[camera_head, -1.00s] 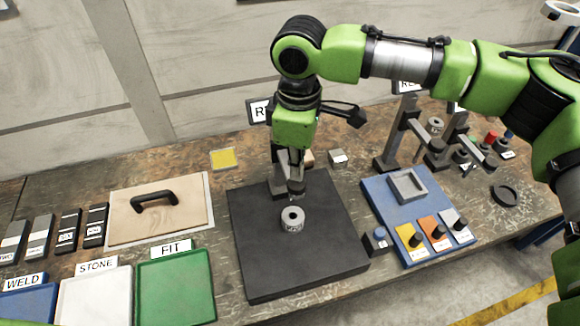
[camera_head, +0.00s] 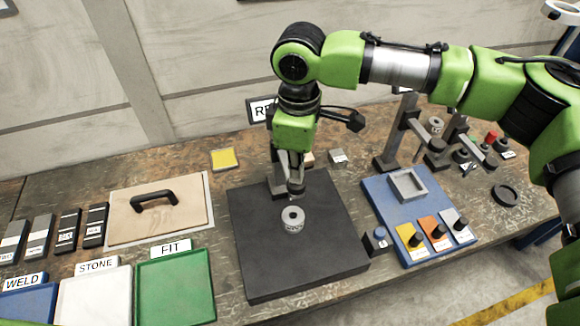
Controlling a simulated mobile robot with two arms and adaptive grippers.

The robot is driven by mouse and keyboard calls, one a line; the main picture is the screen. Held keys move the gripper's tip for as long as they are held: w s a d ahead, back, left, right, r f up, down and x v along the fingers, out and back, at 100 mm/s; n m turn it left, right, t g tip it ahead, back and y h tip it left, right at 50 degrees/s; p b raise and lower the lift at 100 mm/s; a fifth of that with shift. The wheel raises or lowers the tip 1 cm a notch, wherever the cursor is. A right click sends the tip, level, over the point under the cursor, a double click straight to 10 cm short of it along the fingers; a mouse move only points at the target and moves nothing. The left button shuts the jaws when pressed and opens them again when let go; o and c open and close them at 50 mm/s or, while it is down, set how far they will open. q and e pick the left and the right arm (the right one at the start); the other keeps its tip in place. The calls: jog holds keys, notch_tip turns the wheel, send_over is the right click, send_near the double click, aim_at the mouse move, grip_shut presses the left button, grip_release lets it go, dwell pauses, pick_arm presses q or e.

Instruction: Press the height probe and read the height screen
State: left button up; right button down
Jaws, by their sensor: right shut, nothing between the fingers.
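My right gripper (camera_head: 296,173) is shut and empty. It points down over the rear of the black square plate (camera_head: 265,262), right above the dark height probe (camera_head: 297,192). I cannot tell whether the fingertips touch the probe. The probe's grey stand (camera_head: 277,184) is partly hidden behind the gripper. A small round metal part with a dark hole (camera_head: 292,219) sits on the plate just below and in front of the probe. My left gripper is out of view.
Blue, white and green trays (camera_head: 175,288) and a board with a black handle (camera_head: 190,222) lie left. A blue base (camera_head: 425,252) with coloured blocks and a square frame stands right. Grey stands (camera_head: 388,160) and small parts crowd the back right.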

aim_at(296, 189)
jog(key=shift+f+b, duration=0.55)
jog(key=shift+f, duration=2.5)
jog(key=shift+r, duration=0.1)
notch_tip(296, 189, up, 8)
jog(key=p, duration=0.8)
jog(key=shift+f, duration=0.25)
